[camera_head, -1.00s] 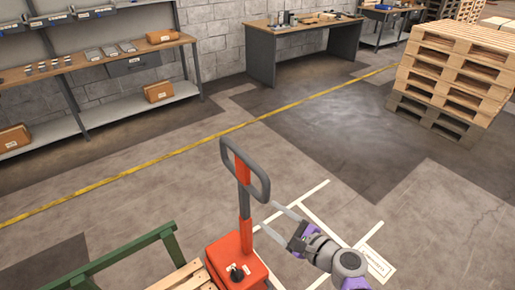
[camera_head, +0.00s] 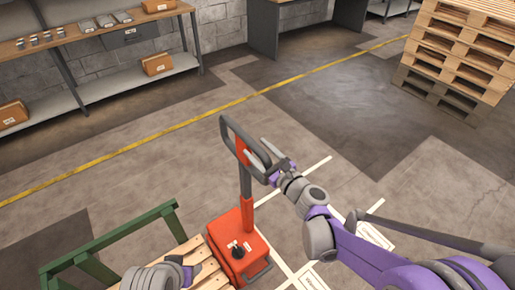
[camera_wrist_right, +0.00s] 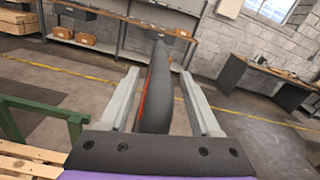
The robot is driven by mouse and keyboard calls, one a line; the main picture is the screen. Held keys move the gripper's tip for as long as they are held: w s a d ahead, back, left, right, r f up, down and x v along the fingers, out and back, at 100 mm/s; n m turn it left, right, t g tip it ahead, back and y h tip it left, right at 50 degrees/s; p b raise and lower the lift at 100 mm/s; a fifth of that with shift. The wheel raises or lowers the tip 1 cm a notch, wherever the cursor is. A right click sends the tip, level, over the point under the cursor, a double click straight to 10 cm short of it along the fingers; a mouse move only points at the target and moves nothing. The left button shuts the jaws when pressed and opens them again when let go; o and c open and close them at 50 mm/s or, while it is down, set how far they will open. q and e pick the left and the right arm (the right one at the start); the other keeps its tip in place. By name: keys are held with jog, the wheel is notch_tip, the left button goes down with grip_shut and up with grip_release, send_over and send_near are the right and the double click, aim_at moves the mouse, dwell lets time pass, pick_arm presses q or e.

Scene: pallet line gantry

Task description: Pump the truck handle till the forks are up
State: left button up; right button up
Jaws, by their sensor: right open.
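The pallet truck has an orange-red body (camera_head: 238,243) and an upright red and dark-grey handle with a loop grip (camera_head: 226,133). The handle stands nearly vertical. My right gripper (camera_head: 260,157) is open at the right side of the loop. In the right wrist view, the loop's dark bar (camera_wrist_right: 158,88) stands between the two spread fingers, with a gap showing on either side. The forks are hidden beneath the wooden pallet (camera_head: 205,262). Part of my left arm shows at the bottom edge, near the pallet; its fingers cannot be made out.
A green rail frame (camera_head: 120,238) stands on the left of the pallet. White floor lines (camera_head: 290,183) lie to the right of the truck. Shelving (camera_head: 110,90) and a desk (camera_head: 264,28) stand along the wall. A pallet stack (camera_head: 455,60) is at the back right. Floor beyond the truck is clear.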

jog(key=shift+w+a, duration=0.15)
jog(key=shift+w, duration=0.15)
grip_shut()
jog(key=w+d+f+m+b, duration=0.2)
jog(key=w+d+f, duration=0.1)
jog(key=w+d, duration=0.4)
jog(key=w+d+f+m+b, duration=0.2)
jog(key=w+d, duration=0.5)
jog(key=d, duration=0.5)
jog(key=w+d+f+m+b, duration=0.3)
jog(key=w+d+f, duration=0.3)
jog(key=d, duration=0.4)
jog(key=shift+w+d+f+b, duration=0.15)
jog(key=shift+w+f+b, duration=0.15)
jog(key=shift+w, duration=0.25)
grip_release()
jog(key=shift+r, duration=0.1)
